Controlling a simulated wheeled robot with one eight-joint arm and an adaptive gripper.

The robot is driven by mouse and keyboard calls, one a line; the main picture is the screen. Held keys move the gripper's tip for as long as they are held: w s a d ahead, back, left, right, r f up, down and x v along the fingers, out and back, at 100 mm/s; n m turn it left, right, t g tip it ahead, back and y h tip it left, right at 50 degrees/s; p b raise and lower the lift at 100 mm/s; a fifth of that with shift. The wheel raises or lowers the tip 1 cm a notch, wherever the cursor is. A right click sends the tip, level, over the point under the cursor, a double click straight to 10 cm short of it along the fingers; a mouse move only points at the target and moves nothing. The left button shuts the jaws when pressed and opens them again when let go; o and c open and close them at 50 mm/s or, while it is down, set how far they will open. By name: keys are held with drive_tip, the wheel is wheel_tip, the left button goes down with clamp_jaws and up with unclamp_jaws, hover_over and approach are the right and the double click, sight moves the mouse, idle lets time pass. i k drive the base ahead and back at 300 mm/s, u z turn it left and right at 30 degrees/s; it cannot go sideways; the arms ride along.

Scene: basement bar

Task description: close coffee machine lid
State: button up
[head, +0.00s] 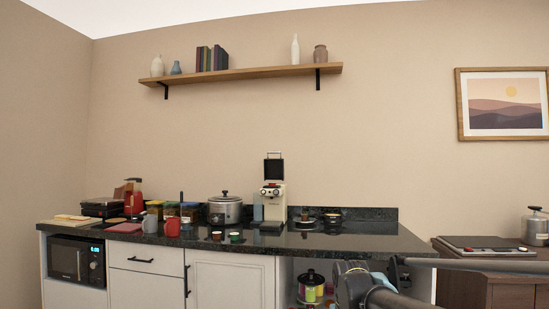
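The coffee machine (272,203) is a cream and dark machine standing on the black counter, near the middle of the head view. Its dark lid (273,169) is raised, standing upright above the machine's body. Parts of my arm show at the lower right, in front of the counter's right end and well apart from the machine. I cannot make out my gripper's fingers among these dark and grey parts.
A silver cooker (225,210) stands left of the machine. Small cups (235,238) sit in front, and more cups (332,218) stand to the right. Red mugs (173,228) and jars crowd the left. A shelf (240,74) hangs above. The counter's right end (375,230) looks clear.

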sight(273, 168)
drive_tip(key=i, duration=1)
